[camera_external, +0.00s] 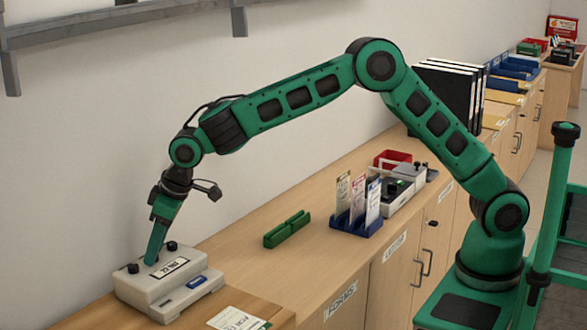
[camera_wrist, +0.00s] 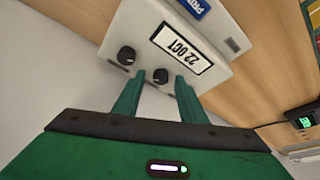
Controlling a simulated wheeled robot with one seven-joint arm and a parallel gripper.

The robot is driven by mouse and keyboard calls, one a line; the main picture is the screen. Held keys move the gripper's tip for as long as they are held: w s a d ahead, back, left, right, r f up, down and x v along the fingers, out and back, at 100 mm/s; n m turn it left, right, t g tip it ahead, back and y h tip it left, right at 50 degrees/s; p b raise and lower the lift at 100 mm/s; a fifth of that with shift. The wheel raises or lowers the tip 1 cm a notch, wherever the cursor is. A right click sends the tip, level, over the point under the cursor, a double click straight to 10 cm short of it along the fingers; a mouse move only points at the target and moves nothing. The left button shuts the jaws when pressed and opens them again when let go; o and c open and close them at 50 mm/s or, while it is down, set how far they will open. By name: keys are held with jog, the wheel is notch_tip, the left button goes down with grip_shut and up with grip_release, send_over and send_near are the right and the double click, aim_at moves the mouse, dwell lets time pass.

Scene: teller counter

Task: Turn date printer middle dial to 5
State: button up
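The date printer (camera_external: 165,300) is a pale grey box at the front left of the counter. Its window (camera_wrist: 182,48) appears upside down in the wrist view and seems to read "22 OCT". Two black dials show there: an outer one (camera_wrist: 126,55) and the middle dial (camera_wrist: 160,76). My gripper (camera_wrist: 161,80) points down over the printer, open, with one finger on each side of the middle dial. Narrow gaps show beside the dial. The external view hides the middle dial.
A green slotted holder (camera_external: 287,229) and a blue rack of cards (camera_external: 355,225) stand to the printer's right. Papers (camera_external: 237,319) lie at the front edge. A wall (camera_external: 80,180) rises close behind the printer. Bare counter (camera_external: 235,245) separates printer and green holder.

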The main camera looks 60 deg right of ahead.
grip_shut()
jog(key=shift+m, duration=0.3)
